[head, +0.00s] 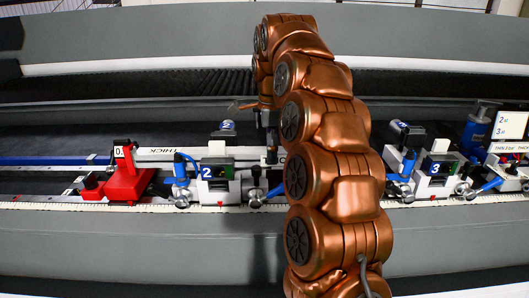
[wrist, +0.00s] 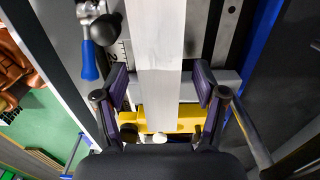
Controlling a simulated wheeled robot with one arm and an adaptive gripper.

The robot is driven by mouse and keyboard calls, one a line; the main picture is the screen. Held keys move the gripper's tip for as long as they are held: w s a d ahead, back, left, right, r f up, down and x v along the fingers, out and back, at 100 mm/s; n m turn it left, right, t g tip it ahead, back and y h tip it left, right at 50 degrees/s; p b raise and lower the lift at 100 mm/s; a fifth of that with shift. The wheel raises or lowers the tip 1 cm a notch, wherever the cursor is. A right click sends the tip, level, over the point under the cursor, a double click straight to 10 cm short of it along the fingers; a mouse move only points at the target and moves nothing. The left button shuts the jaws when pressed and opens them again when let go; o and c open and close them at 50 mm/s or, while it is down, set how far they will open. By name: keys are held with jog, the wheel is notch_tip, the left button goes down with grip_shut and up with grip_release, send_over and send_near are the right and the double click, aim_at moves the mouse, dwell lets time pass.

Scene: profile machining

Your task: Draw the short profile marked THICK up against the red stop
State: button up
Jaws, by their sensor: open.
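The white profile marked THICK (head: 190,153) lies lengthwise along the machine bed in the head view. Its left end is close to the red stop (head: 128,182); I cannot tell whether they touch. Its right part is hidden behind my copper arm. My gripper (head: 270,150) points down at the profile, partly hidden by the arm. In the wrist view, my gripper (wrist: 160,78) is open, with one purple-padded finger on each side of the pale profile (wrist: 158,40). The red stop does not show in the wrist view.
A clamp unit marked 2 (head: 215,170) with a blue handle stands in front of the profile. A unit marked 3 (head: 437,168) stands right of my arm, near a sign (head: 510,125). A blue bar (head: 50,160) lies left of the stop. The wrist view shows a yellow block (wrist: 158,118) below the fingers.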

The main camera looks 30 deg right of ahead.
jog(key=s+d+p, duration=0.1)
jog(key=d, duration=0.2)
jog(key=s+d+p, duration=0.1)
jog(key=d+p, duration=0.1)
jog(key=d, duration=0.2)
jog(key=s+d+p, duration=0.1)
jog(key=s+d, duration=0.1)
jog(key=d, duration=0.1)
jog(key=shift+d+r+p, duration=0.2)
jog(key=shift+d+p, duration=0.05)
jog(key=shift+p, duration=0.1)
jog(key=shift+w+d+f+p, duration=0.2)
jog(key=shift+w+d+p, duration=0.05)
jog(key=shift+w+p, duration=0.25)
